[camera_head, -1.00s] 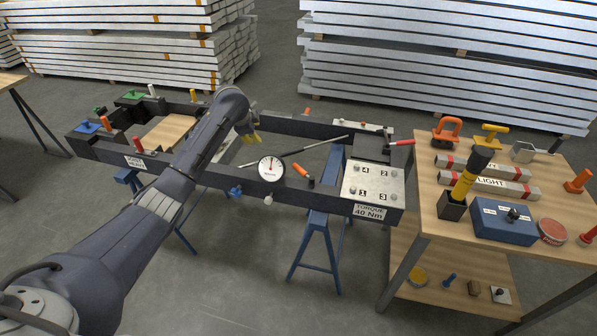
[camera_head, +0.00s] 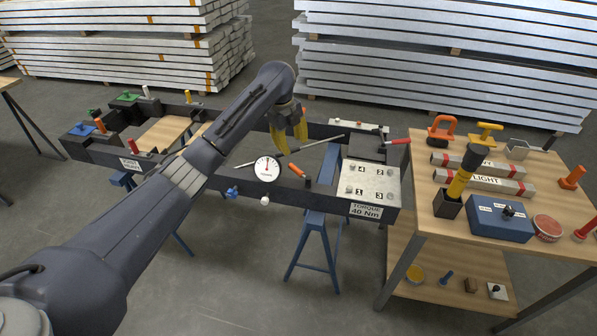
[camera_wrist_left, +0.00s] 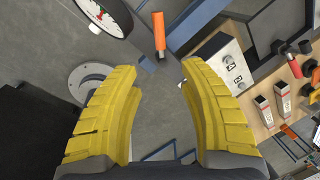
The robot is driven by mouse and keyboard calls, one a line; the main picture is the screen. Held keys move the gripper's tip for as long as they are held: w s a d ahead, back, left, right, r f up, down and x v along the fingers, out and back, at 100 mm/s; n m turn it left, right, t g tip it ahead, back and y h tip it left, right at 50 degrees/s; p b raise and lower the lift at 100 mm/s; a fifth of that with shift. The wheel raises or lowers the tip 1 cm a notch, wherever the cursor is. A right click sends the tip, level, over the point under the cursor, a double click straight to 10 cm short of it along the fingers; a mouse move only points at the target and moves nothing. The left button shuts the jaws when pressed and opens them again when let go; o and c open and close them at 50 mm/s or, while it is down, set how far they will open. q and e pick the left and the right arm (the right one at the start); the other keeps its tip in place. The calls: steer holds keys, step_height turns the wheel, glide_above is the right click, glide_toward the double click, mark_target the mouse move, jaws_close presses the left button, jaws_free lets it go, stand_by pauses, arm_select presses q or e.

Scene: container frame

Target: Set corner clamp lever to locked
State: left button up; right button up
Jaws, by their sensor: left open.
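A lever with a red grip (camera_head: 397,141) sticks out to the right from a dark block (camera_head: 366,146) at the frame's right corner. It looks like the corner clamp lever; its markings are too small to read. My left gripper (camera_head: 294,146) hangs over the middle of the frame, left of this lever and clear of it. Its yellow fingers are open and empty, also in the left wrist view (camera_wrist_left: 157,80). An orange handle (camera_head: 298,172) lies on the front beam below the gripper; an orange handle (camera_wrist_left: 159,35) shows beyond the fingertips in the wrist view.
The dark frame (camera_head: 330,204) stands on blue trestles (camera_head: 318,235). A dial gauge (camera_head: 267,168) and a numbered plate (camera_head: 370,183) sit along its front. A long thin bar (camera_head: 315,143) crosses the frame opening. A wooden table (camera_head: 430,215) with tools stands at the right.

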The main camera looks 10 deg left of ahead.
mark_target(299, 171)
arm_select(q)
steer(key=f, duration=0.4)
steer(key=w+d+f, duration=0.1)
steer(key=f, duration=0.4)
steer(key=w+f, duration=0.1)
steer(key=f, duration=0.4)
steer(key=shift+w+d, duration=0.15)
steer(key=shift+d, duration=0.2)
jaws_close()
